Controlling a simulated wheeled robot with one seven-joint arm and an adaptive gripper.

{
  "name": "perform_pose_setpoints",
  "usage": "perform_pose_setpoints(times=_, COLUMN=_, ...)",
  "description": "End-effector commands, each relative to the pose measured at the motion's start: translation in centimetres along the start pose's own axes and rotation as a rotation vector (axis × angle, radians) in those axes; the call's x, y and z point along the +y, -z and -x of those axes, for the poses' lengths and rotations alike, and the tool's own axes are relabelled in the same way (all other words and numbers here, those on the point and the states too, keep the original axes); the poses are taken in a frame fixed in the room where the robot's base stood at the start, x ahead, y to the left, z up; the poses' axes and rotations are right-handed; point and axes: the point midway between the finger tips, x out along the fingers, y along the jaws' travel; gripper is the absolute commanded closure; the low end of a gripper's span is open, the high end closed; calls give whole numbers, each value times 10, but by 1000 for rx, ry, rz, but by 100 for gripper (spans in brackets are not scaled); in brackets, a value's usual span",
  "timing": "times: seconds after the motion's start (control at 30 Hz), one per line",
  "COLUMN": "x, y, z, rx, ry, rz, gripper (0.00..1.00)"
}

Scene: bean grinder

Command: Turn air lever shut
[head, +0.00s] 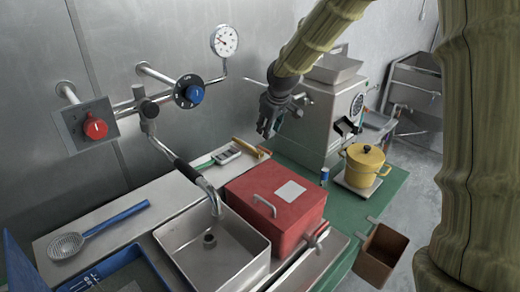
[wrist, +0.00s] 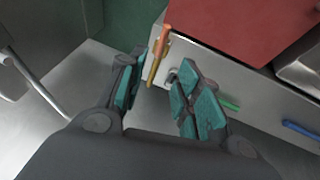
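No part is labelled as the air lever, and I cannot tell for certain which one it is. A thin chrome rod (head: 257,82) sticks out left from the steel grinder (head: 322,115); a similar chrome rod (wrist: 38,85) shows at the left in the wrist view. A small red-handled lever (head: 318,238) sits at the front of the counter beside the red box (head: 285,205). My gripper (head: 268,128) points down left of the grinder, above the back counter. In the wrist view my gripper (wrist: 162,65) is open, with its teal-padded fingers apart and nothing visibly held.
A yellow-orange handled tool (head: 262,149) lies on the back counter, below my gripper. A sink (head: 215,250) with a faucet, a yellow pot (head: 363,165) and a brown bin (head: 380,256) stand around. The wall carries a red knob (head: 95,128), a blue knob (head: 195,93) and a gauge (head: 224,40).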

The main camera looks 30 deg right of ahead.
Motion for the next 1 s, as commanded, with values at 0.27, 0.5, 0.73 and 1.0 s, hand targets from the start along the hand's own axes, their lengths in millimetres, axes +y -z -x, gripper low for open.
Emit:
perform_pose_setpoints(times=0.27, x=0, y=-2, z=-13, rx=0, ry=0, rz=0, gripper=66)
perform_pose_setpoints(times=0.5, x=0, y=-2, z=-39, rx=-2, ry=0, rz=1, gripper=66)
perform_pose_setpoints(times=0.73, x=0, y=-2, z=-65, rx=-1, ry=-1, rz=0, gripper=66)
perform_pose_setpoints(times=1.0, x=0, y=-1, z=-94, rx=0, ry=-2, rz=1, gripper=66)
